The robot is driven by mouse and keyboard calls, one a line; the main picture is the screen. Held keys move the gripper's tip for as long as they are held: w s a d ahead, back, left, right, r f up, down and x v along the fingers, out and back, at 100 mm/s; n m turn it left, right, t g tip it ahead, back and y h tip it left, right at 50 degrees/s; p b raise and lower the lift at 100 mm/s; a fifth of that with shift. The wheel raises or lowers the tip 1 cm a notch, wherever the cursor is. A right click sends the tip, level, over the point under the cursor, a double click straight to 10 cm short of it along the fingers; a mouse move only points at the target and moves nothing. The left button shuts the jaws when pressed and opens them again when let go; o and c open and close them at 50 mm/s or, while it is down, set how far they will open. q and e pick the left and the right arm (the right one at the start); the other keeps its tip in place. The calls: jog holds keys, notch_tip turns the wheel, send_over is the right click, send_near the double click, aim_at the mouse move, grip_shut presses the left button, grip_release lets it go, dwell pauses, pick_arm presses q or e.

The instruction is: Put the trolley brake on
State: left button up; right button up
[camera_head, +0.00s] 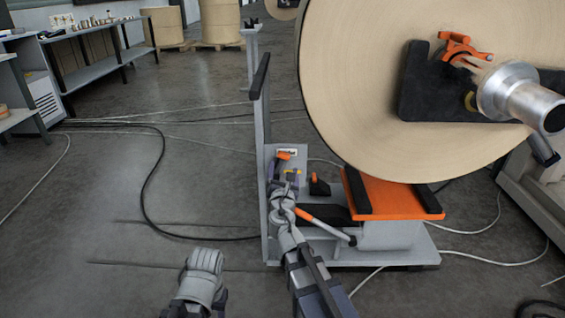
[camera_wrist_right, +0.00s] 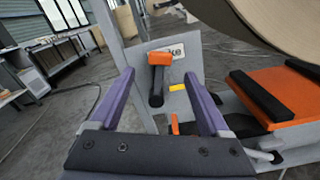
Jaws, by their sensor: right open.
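The trolley (camera_head: 263,190) stands on the floor, a grey frame with an orange cradle (camera_head: 405,200) under a big kraft roll. The brake lever (camera_head: 284,155) has an orange grip and sits on a grey panel by the upright post. In the right wrist view the brake lever (camera_wrist_right: 159,58) shows an orange top, a dark shaft below and a partly hidden label behind it. My right gripper (camera_head: 284,184) is open just below the lever. In the wrist view its purple fingers (camera_wrist_right: 160,75) flank the lever, apart from it; the depth is unclear.
The kraft roll (camera_head: 360,90) overhangs the trolley at the right. A second orange-and-black part (camera_head: 319,186) sits right of the panel. An orange-ended bar (camera_head: 320,222) runs low on the trolley. Cables (camera_head: 150,190) cross the floor at left, which is otherwise open.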

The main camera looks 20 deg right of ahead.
aim_at(284, 157)
jog(key=x, duration=0.7)
jog(key=shift+w+d, duration=0.15)
jog(key=shift+w, duration=0.15)
grip_shut()
dwell(0.4)
dwell(0.7)
